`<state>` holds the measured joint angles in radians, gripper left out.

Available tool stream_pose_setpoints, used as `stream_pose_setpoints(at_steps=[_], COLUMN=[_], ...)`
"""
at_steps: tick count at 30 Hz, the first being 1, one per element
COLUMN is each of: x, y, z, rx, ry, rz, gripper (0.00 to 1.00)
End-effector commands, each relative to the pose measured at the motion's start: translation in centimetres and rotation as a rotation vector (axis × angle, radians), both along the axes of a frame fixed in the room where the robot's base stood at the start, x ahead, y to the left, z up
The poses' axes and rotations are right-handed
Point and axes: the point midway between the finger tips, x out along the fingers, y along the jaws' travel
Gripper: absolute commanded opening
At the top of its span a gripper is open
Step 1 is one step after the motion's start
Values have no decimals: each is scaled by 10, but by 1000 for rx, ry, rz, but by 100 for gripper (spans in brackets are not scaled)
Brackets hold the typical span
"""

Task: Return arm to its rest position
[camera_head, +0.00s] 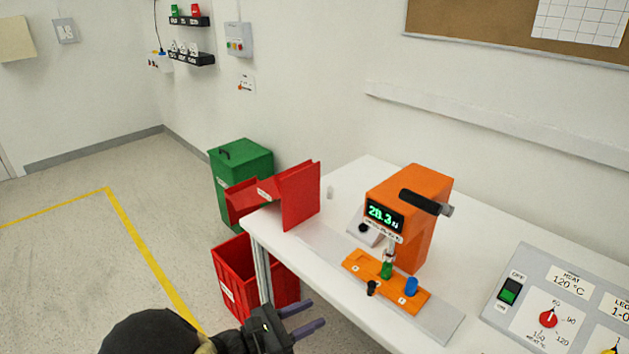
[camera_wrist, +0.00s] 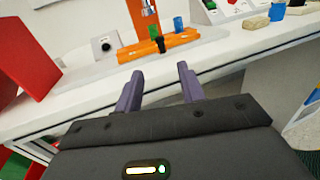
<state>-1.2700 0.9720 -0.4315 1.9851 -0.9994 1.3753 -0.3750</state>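My gripper (camera_head: 306,317) is in front of the white table's front edge, low in the head view. Its two purple-grey fingers are apart, with nothing between them. The wrist view also shows the open gripper (camera_wrist: 160,88), its fingers pointing toward the table. A control panel (camera_head: 560,305) with a red rotary knob (camera_head: 548,319) and a green switch (camera_head: 509,291) is at the right of the table. The gripper is well to the left of the panel and touches nothing that I can see.
The white table (camera_head: 345,185) bears an orange press (camera_head: 425,235), an orange fixture (camera_head: 360,273) and a red chute (camera_head: 300,196). A red bin (camera_head: 233,280) and a green bin (camera_head: 245,165) stand at its left. Open floor (camera_head: 70,265) lies to the left.

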Motion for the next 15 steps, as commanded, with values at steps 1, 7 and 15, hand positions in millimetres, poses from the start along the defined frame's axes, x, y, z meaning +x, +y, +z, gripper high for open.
stream_pose_setpoints(at_steps=[1,7,15], x=[0,-6,-38], y=[-4,-50,-114], z=[0,-8,-24], rx=[14,206,654], ry=[2,33,-6], rz=[-15,-186,-564], gripper=[39,39,39])
